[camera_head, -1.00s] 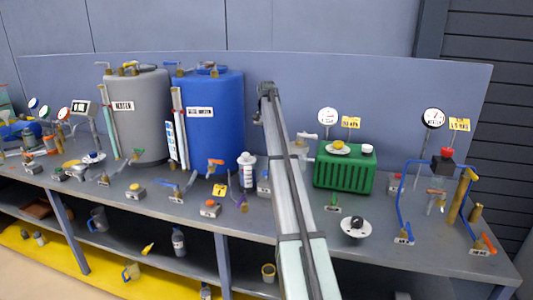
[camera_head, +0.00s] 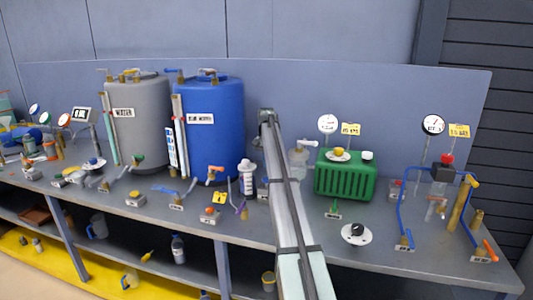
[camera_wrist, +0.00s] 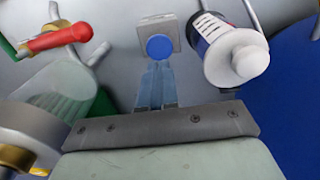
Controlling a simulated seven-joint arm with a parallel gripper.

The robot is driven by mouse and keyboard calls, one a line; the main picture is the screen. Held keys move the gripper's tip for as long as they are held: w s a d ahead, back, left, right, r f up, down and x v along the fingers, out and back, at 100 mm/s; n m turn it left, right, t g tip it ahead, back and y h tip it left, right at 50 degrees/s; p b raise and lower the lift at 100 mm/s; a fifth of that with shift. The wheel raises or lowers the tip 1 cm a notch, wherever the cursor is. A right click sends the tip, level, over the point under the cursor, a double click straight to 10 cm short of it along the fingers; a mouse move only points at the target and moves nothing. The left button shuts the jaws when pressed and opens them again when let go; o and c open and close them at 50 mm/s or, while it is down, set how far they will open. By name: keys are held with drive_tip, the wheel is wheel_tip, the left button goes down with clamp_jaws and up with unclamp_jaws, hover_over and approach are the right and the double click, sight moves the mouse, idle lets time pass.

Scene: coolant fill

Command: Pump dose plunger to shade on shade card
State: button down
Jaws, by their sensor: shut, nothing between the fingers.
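A small grey box with a round blue button (camera_wrist: 158,47), which looks like the dose plunger, is at the top middle of the wrist view. The box (camera_head: 263,190) shows partly beside my arm in the head view. My gripper (camera_wrist: 156,70) is shut and empty, its fingertips just below the button in the picture; I cannot tell if they touch it. The head view does not show the fingers clearly. A narrow white card with blue marks (camera_head: 170,145), likely the shade card, stands at the blue tank's left side; its shades are too small to read.
A white-capped cylinder (camera_wrist: 236,52) stands close right of the button in the wrist view, a red-handled valve (camera_wrist: 55,38) and clear vessel (camera_wrist: 65,90) at left. The blue tank (camera_head: 215,135) and green box (camera_head: 345,175) flank my arm in the head view.

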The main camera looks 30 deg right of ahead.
drive_tip(key=shift+f, duration=2.75)
drive_tip(key=shift+f, duration=1.3)
wheel_tip(320, 180, up, 14)
drive_tip(key=shift+r, duration=0.15)
wheel_tip(320, 180, up, 2)
drive_tip(key=shift+w+r, duration=0.15)
drive_tip(key=shift+r, duration=0.05)
